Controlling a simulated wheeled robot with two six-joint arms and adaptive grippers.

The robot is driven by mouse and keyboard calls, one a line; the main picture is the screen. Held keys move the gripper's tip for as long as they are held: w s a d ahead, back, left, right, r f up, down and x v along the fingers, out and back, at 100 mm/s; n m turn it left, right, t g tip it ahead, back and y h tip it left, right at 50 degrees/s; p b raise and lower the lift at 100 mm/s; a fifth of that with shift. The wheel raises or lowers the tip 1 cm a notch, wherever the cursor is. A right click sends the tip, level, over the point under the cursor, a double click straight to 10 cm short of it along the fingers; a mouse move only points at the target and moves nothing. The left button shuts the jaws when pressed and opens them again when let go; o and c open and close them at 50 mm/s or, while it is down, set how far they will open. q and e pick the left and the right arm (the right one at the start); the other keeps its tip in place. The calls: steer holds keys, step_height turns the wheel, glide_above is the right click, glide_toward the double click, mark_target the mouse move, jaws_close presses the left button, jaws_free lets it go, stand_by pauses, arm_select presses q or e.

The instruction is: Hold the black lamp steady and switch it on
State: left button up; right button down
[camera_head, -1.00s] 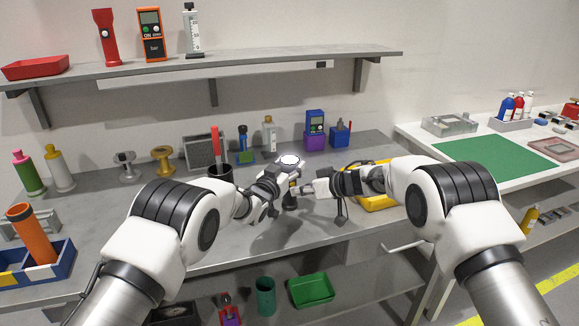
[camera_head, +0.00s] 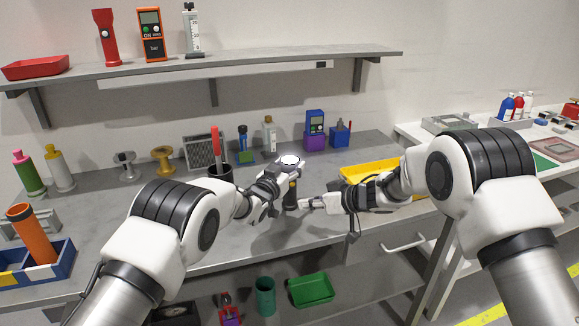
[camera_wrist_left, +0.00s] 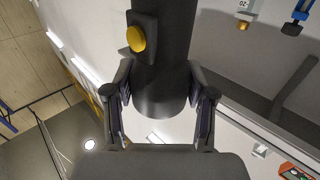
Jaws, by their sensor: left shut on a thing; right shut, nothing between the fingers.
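The black lamp (camera_head: 291,196) is upright in the head view, with a bright white round face (camera_head: 290,161) at its top. My left gripper (camera_head: 284,186) is shut on its body. In the left wrist view the dark lamp body (camera_wrist_left: 163,75) sits between the two fingers of the left gripper (camera_wrist_left: 160,92), and a round yellow button (camera_wrist_left: 136,38) shows on its side. My right gripper (camera_head: 304,203) is shut and empty, just right of the lamp's lower body, with a small gap that is hard to judge.
A yellow tray (camera_head: 352,178) lies behind my right arm. A purple and blue device (camera_head: 315,130) stands at the back. The bench front (camera_head: 240,245) is clear.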

arm_select(q)
steer(key=o, duration=1.3)
